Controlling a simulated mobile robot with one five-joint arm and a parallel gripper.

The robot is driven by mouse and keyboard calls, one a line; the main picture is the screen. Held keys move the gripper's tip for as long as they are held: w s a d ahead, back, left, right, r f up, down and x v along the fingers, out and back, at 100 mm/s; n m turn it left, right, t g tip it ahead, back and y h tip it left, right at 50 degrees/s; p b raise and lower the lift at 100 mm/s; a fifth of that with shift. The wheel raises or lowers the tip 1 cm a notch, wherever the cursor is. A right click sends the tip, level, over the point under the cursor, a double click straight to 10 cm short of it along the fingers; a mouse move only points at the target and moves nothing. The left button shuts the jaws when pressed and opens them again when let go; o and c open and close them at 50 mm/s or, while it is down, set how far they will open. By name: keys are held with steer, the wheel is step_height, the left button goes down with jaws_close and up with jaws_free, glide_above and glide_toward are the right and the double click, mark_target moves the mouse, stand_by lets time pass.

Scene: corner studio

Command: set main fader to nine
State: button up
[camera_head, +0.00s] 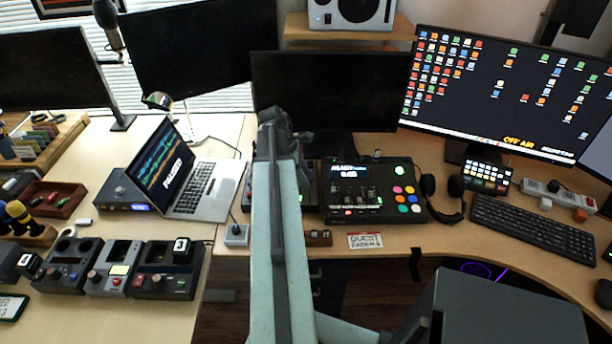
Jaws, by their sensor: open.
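A black audio mixer (372,207) with a small lit display, a row of faders and several coloured round buttons stands on the desk, right of my arm. The fader knobs (352,196) are too small to read, and I cannot tell which is the main fader or its setting. Another dark panel (309,187) lies left of the mixer, partly hidden by my arm. My gripper (273,122) is raised at the end of my arm in front of the middle monitor, left of the mixer. It is open and I see nothing in it.
Headphones (445,197) lie right of the mixer, a small red-lettered card (365,240) in front of it. A laptop (172,171) stands to the left and a keyboard (532,227) to the right. Monitors line the back. The front desk edge curves below the mixer.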

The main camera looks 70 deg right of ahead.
steer(key=p+v, duration=0.4)
steer(key=v, duration=0.2)
steer(key=shift+p, duration=0.3)
steer(key=shift+w, duration=0.1)
steer(key=w+a+n+t+h, duration=0.15)
steer(key=w+a+n, duration=0.45)
steer(key=w+a, duration=1.85)
steer(key=shift+t+y, duration=0.35)
steer(key=shift+t, duration=0.6)
steer(key=w+a, duration=0.2)
steer(key=a, duration=0.4)
steer(key=w+a, duration=0.2)
steer(key=a, duration=0.3)
steer(key=w+a+f, duration=0.1)
steer(key=w+a, duration=0.2)
steer(key=a, duration=0.3)
steer(key=shift+w+a, duration=0.15)
steer(key=shift+a, duration=0.2)
steer(key=s+a+m+y, duration=0.1)
steer(key=a+m+y, duration=0.1)
steer(key=a+m, duration=0.8)
steer(key=shift+s+a+f+t, duration=0.15)
steer(key=shift+a+f+t, duration=0.25)
steer(key=shift+a, duration=2.15)
